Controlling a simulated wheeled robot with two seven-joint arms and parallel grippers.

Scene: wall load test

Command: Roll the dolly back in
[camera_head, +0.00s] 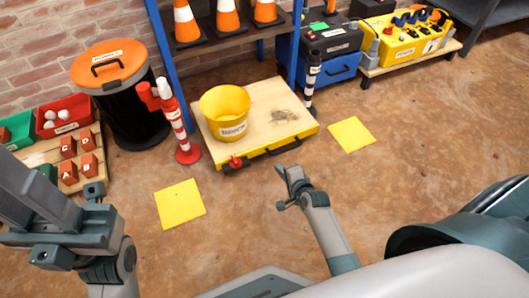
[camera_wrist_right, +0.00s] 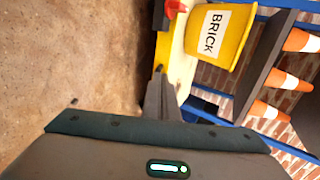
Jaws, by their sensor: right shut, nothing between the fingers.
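The dolly (camera_head: 268,107) is a low platform with a pale wooden top and yellow edges, standing on the floor at the front of a blue-posted rack. A black handle bar (camera_head: 275,149) and a red knob (camera_head: 236,161) are on its front edge. A yellow bucket labelled BRICK (camera_head: 225,112) stands upright on its left part; the bucket also shows in the right wrist view (camera_wrist_right: 218,36). My right gripper (camera_head: 290,178) is shut and empty, in front of the dolly's front edge; any contact is unclear. My left gripper (camera_head: 92,192) is at the left, its fingers unclear.
Yellow floor squares lie left (camera_head: 180,204) and right (camera_head: 351,134) of the dolly. A red-white post (camera_head: 178,125) and a black-white post (camera_head: 312,80) flank it. A black bin with orange lid (camera_head: 125,95) stands left. Floor in front is clear.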

